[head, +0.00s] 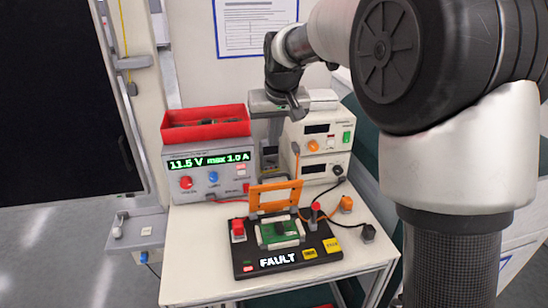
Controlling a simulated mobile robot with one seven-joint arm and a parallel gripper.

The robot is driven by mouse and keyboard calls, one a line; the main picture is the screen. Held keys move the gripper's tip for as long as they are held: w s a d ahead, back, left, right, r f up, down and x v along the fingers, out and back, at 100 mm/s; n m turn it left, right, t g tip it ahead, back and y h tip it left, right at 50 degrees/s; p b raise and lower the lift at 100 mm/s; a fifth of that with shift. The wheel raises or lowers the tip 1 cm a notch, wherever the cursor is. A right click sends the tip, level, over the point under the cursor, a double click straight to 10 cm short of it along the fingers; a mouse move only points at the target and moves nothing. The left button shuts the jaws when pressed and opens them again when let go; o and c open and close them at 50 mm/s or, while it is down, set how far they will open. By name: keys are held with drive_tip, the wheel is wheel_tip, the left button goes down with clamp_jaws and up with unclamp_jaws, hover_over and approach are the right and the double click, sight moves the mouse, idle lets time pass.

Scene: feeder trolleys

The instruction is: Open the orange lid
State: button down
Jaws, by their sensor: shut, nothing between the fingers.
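The orange lid (275,196) is a frame with an opening in its middle. It stands raised, tilted up behind a green circuit board (279,232) on a black test fixture (250,261). The board lies uncovered in front of it. My gripper (270,164) hangs from my arm above and behind the lid, apart from it, pointing down. Its fingers are small in the view and look shut with nothing between them.
The fixture carries a red button (238,230), a lit FAULT sign and yellow labels. A power supply (210,178) with a red tray (206,124) on top stands at the back left. Stacked instruments (318,140) stand at the back right. Cables cross the white table (190,270).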

sight(275, 175)
wheel_tip(275, 175, down, 9)
idle(0.6)
drive_tip(key=shift+s, duration=0.1)
drive_tip(key=shift+s+d+b, duration=0.25)
drive_tip(key=shift+s+b, duration=0.55)
drive_tip(key=shift+s, duration=0.3)
drive_tip(key=shift+r, duration=0.1)
